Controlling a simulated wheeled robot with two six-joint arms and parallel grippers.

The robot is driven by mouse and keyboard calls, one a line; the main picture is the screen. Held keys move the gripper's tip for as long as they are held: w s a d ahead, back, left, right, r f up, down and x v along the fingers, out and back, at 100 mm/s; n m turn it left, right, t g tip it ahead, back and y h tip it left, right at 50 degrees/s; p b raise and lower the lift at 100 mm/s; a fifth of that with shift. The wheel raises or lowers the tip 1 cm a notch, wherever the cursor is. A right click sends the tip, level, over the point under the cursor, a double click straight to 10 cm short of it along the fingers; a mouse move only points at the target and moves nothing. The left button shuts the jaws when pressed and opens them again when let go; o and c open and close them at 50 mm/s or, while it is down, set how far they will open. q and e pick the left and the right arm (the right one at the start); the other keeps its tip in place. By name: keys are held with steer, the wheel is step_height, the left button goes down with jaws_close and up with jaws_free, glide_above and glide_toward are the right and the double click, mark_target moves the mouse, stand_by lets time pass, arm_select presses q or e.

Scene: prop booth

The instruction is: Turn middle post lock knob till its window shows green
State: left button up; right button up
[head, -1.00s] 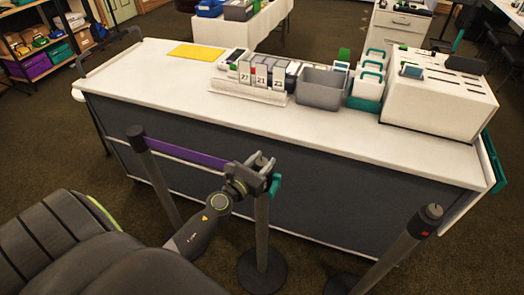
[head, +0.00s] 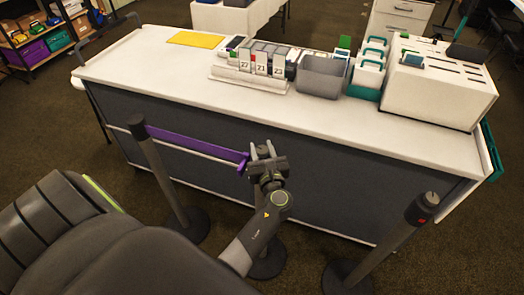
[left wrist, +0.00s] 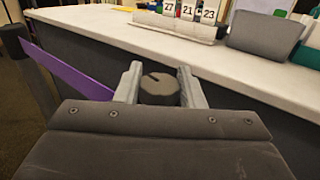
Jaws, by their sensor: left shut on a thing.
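The middle post stands behind my left gripper, mostly hidden by it and my forearm. Its dark round lock knob (left wrist: 160,89) has a short dark mark on top and sits between the two grey fingers in the left wrist view. My left gripper (head: 262,152) is shut on this knob at the top of the post. The colour window of the middle post is not visible. A purple belt (head: 195,143) runs from the left post (head: 158,165) to the middle post. My right gripper is out of view.
The right post (head: 405,235) stands apart, with a red spot near its top. A long white-topped counter (head: 150,75) is close behind the posts, holding number cards, a grey bin (head: 321,76) and a white slotted box (head: 440,90). Carpet is free between the middle and right posts.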

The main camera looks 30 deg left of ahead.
arm_select(q)
steer(key=shift+r+n+g+y, duration=0.1)
steer(key=shift+n+g+y, duration=0.4)
steer(key=shift+g, duration=0.1)
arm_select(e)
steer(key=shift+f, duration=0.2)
arm_select(q)
steer(key=o, duration=1)
steer(key=shift+c, duration=0.2)
